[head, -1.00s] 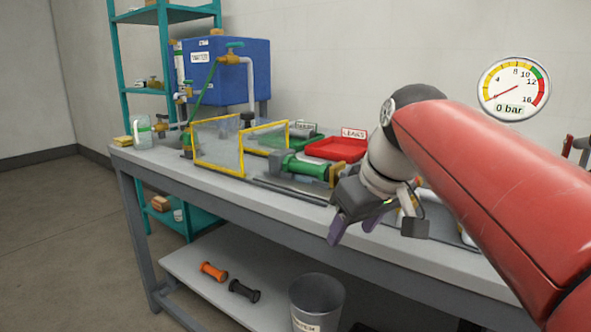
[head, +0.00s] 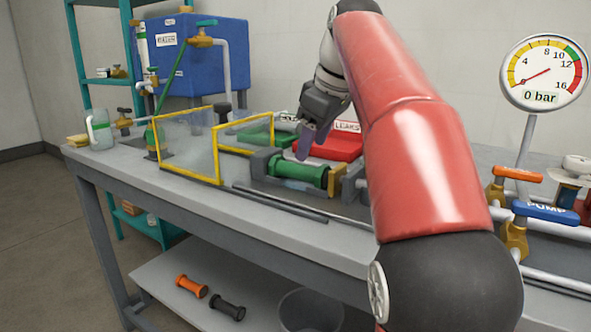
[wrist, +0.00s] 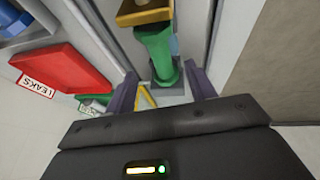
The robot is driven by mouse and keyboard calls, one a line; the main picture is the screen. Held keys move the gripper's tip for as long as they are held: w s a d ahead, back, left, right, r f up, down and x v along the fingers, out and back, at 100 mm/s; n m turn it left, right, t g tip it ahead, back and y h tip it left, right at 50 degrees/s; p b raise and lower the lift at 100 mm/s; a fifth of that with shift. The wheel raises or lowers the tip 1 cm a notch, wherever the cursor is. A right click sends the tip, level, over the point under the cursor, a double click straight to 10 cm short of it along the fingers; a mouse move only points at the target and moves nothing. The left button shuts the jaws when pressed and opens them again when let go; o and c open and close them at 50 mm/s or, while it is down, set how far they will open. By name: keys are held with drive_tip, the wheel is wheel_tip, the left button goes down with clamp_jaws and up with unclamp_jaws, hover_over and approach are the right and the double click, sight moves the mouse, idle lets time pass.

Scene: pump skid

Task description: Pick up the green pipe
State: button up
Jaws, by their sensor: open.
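The green pipe (head: 298,170) lies level on the bench, with a grey block at its left end and a brass-coloured fitting (head: 337,182) at its right end. It also shows in the wrist view (wrist: 153,48), upper middle, beyond my fingers. My gripper (head: 308,142) is open and empty, above and slightly behind the pipe in the head view. In the wrist view the purple fingers of my gripper (wrist: 163,92) are spread to either side of the pipe's far end. I cannot tell the exact gap between fingertips and pipe.
A red tray (head: 345,151) marked LEAKS and a green tray (head: 262,136) stand behind the pipe. A yellow-framed clear guard (head: 188,149) stands to the left. Dark rods (head: 280,204) lie along the bench front. Valves with orange (head: 517,173) and blue (head: 545,211) handles are at the right.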

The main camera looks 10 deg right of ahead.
sight(300, 166)
drive_tip(key=shift+b+x, duration=0.3)
drive_tip(key=shift+x, duration=0.75)
drive_tip(key=x, duration=0.1)
drive_tip(key=b+x, duration=0.1)
drive_tip(key=x, duration=0.3)
drive_tip(key=shift+w+a+b, duration=0.25)
drive_tip(key=shift+a+b, duration=0.05)
drive_tip(key=shift+a, duration=0.05)
drive_tip(key=shift+r, duration=0.1)
clamp_jaws()
